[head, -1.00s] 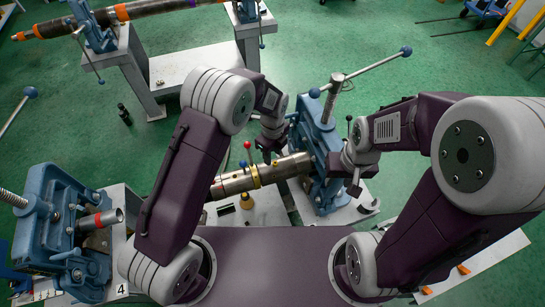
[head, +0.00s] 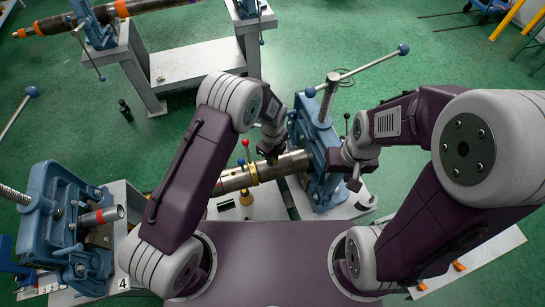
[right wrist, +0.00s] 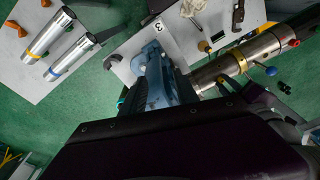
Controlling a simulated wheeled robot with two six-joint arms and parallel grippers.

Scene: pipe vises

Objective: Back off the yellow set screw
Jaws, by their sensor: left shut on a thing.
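A steel pipe (head: 231,182) lies in a blue vise (head: 325,160). A brass collar (head: 254,173) is around it, with a red-knobbed lever (head: 245,144) and a blue knob (head: 240,162). A yellow-topped piece (head: 246,196) shows just below the collar; I cannot tell whether it is attached. The collar also shows in the right wrist view (right wrist: 240,62). My left gripper (head: 271,157) is shut at the pipe's upper side, right of the collar; what it holds is hidden. My right gripper (head: 355,184) is right of the vise, apart from the collar; its fingers are unclear.
The vise's long handle (head: 375,62) reaches up to the right. Another blue vise (head: 55,220) with a short pipe stands at left. A bench (head: 190,68) with a long pipe is behind. In the right wrist view, two silver tubes (right wrist: 48,36) lie on a pale surface.

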